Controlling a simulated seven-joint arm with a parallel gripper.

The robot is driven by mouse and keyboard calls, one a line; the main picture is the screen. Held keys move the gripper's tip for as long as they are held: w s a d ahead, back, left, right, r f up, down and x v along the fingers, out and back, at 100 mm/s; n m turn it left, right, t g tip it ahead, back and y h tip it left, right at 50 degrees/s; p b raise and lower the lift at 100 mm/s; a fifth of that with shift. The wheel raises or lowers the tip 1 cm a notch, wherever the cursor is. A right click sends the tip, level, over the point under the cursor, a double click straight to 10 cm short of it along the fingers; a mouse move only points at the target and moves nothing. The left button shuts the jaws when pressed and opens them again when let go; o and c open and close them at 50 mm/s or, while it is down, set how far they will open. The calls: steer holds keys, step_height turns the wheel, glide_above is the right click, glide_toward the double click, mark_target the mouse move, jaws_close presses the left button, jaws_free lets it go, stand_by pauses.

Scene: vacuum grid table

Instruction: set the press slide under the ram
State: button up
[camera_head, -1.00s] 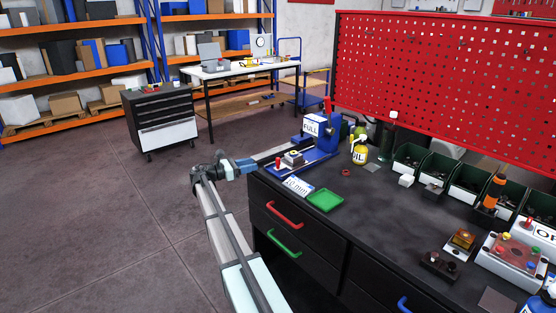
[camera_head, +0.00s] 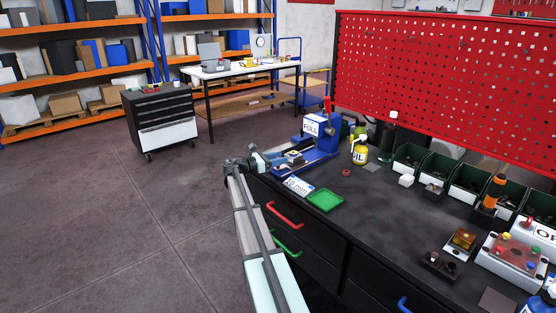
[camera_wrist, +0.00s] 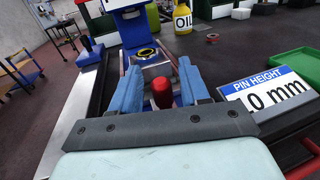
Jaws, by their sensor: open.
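The blue press (camera_head: 322,135) with a "FULL" label stands at the back left of the bench; its front shows at the top of the wrist view (camera_wrist: 122,30). The press slide (camera_head: 294,157) is a grey block on the blue base, out in front of the press body. In the wrist view the slide (camera_wrist: 158,70) carries a dark disc with a yellow ring, and its red knob (camera_wrist: 162,93) points toward me. My gripper (camera_head: 275,157) is open at the slide's near end. Its blue fingers (camera_wrist: 160,72) stand on either side of the red knob. The ram is not clear.
The "PIN HEIGHT" sign (camera_wrist: 268,93) lies close right of my gripper. A yellow oil bottle (camera_head: 360,153) stands right of the press. The bench's left edge runs under my arm.

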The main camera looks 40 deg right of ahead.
steer(key=shift+c, duration=0.3)
jaws_close()
stand_by(0.4)
